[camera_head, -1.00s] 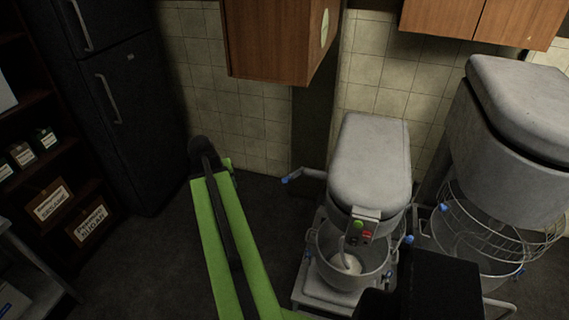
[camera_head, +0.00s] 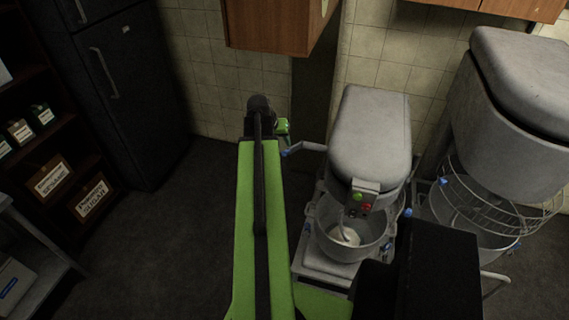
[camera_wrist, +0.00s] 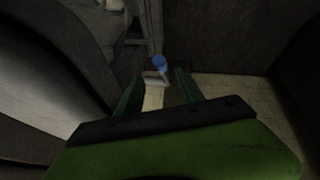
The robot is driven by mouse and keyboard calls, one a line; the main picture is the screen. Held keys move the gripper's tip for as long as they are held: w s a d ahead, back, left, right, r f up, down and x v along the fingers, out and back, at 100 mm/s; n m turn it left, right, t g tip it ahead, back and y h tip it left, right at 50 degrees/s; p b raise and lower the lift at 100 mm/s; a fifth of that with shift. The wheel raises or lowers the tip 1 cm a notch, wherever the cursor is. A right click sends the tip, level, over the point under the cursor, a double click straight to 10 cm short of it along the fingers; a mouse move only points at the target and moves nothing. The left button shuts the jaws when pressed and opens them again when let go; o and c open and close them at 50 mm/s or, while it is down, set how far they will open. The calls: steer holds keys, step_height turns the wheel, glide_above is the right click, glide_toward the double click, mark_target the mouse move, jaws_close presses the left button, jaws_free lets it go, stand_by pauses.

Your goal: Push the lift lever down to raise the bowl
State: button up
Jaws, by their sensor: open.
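The lift lever (camera_head: 309,147) is a grey bent rod with a blue tip, sticking out on the left side of the smaller mixer (camera_head: 370,135). The steel bowl (camera_head: 372,251) sits under the mixer's head, with something pale inside. My gripper (camera_head: 283,127) is at the end of the green arm, just above and left of the lever's blue tip in the head view. In the wrist view my gripper (camera_wrist: 160,82) is open, and the lever's blue tip (camera_wrist: 158,62) shows between its two fingers. I cannot tell whether they touch.
A larger mixer (camera_head: 530,90) with a wire guard stands at the right. A wooden wall cabinet (camera_head: 268,28) hangs above. A dark fridge (camera_head: 125,95) and a shelf with boxes (camera_head: 50,178) are at the left. The floor between is clear.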

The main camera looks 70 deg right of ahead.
mark_target(286, 152)
steer(key=b+x, duration=0.7)
steer(key=x, duration=0.3)
steer(key=shift+f+b, duration=0.15)
steer(key=shift+b, duration=0.2)
steer(key=shift+d, duration=0.1)
